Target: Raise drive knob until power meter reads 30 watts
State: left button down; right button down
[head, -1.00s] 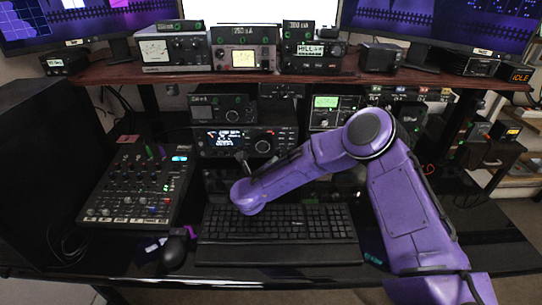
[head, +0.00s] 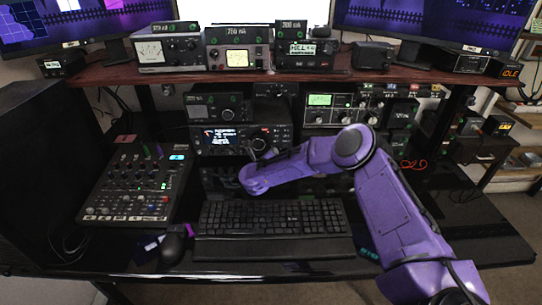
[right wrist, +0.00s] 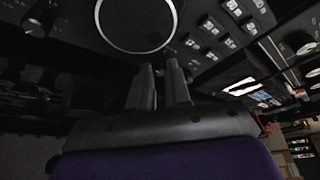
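The black radio (head: 225,138) with a lit screen stands behind the keyboard, its large round dial (head: 259,143) at the right of the screen. My right gripper (head: 271,153) is small and partly hidden by its purple arm, just in front of the radio's lower right. In the right wrist view its two fingers (right wrist: 159,68) stand a narrow gap apart with nothing between them, just below a large light-rimmed dial (right wrist: 137,22). Needle meters (head: 152,51) and (head: 238,60) sit on the shelf; I cannot tell which is the power meter. The drive knob's label is unreadable. My left gripper is out of view.
A small dark knob (right wrist: 38,20) and several square buttons (right wrist: 212,28) surround the large dial. A keyboard (head: 275,215) lies below the arm, and a mixer (head: 135,185) stands to the left. Another unit with a green-lit meter (head: 320,100) is at right of the radio.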

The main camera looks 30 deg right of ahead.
jog(key=shift+f, duration=0.1)
jog(key=shift+f+m+y+b, duration=0.1)
jog(key=shift+m+y+b, duration=0.3)
jog(key=shift+b, duration=0.65)
jog(key=m+y+b, duration=0.1)
jog(key=m+b, duration=0.1)
jog(key=b, duration=0.2)
jog(key=m+t+y+b, duration=0.1)
jog(key=m+b, duration=0.1)
jog(key=b, duration=0.3)
jog(key=shift+s+d+y, duration=0.15)
jog(key=shift+d+y, duration=0.05)
jog(key=shift+y, duration=0.1)
jog(key=shift+r+m+t+y+b, duration=0.25)
jog(key=shift+m+y+b, duration=0.25)
jog(key=shift+m+b, duration=0.55)
jog(key=shift+n, duration=0.25)
jog(key=c, duration=1.1)
grip_release()
jog(key=shift+s, duration=0.1)
